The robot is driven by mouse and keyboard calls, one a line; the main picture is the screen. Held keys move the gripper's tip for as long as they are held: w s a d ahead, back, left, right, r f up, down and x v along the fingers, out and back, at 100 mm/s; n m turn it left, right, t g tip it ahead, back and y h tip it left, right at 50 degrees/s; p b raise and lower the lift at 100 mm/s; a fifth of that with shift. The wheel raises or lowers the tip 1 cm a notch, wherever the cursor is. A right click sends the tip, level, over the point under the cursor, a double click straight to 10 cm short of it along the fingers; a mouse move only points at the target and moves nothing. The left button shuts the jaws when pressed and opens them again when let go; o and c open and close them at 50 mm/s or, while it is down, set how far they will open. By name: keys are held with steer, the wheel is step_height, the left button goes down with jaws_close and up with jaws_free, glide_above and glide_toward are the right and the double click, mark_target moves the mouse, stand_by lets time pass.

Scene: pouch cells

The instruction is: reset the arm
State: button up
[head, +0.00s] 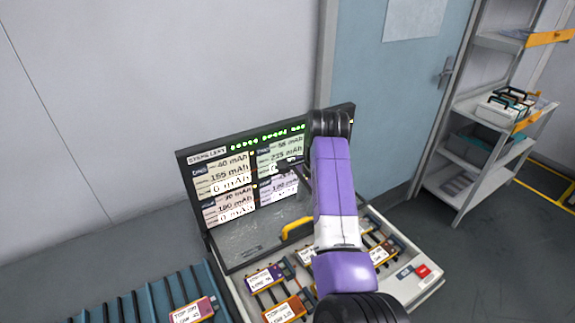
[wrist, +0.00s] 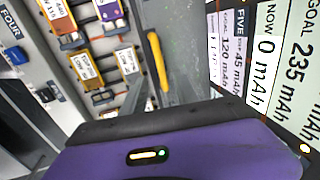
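My gripper (wrist: 162,92) shows in the wrist view above its purple body, with two grey fingers apart and nothing held between them. In the head view my purple and white arm reaches up in front of the open case (head: 228,297) and hides part of it. The gripper is mostly hidden there, near the lid's display panel (head: 236,186). A yellow handle (head: 297,227) stands at the case's hinge side; it also shows in the wrist view (wrist: 158,62), beyond the fingers.
Several pouch cells (head: 264,278) with labels sit in the case. A blue ribbed rack (head: 141,308) at the lower left holds another cell (head: 193,312). A shelf unit (head: 468,187) stands at right beside a blue door (head: 392,110).

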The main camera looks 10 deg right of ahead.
steer(key=w+d+r+n+t+h, duration=0.2)
steer(key=w+d+r+n+t, duration=0.35)
steer(key=w+t, duration=0.3)
steer(key=s+a+f+n+t, duration=0.1)
steer(key=s+n, duration=0.2)
steer(key=s, duration=1.6)
steer(key=s+a+f+n+t+y, duration=0.1)
steer(key=s+n, duration=0.2)
steer(key=s, duration=1.7)
steer(key=s+f+n+t, duration=0.1)
steer(key=s+n+t, duration=0.1)
steer(key=s, duration=1.7)
steer(key=shift+s+a+f+n, duration=0.35)
steer(key=shift+a+n, duration=0.05)
steer(key=shift+n, duration=0.05)
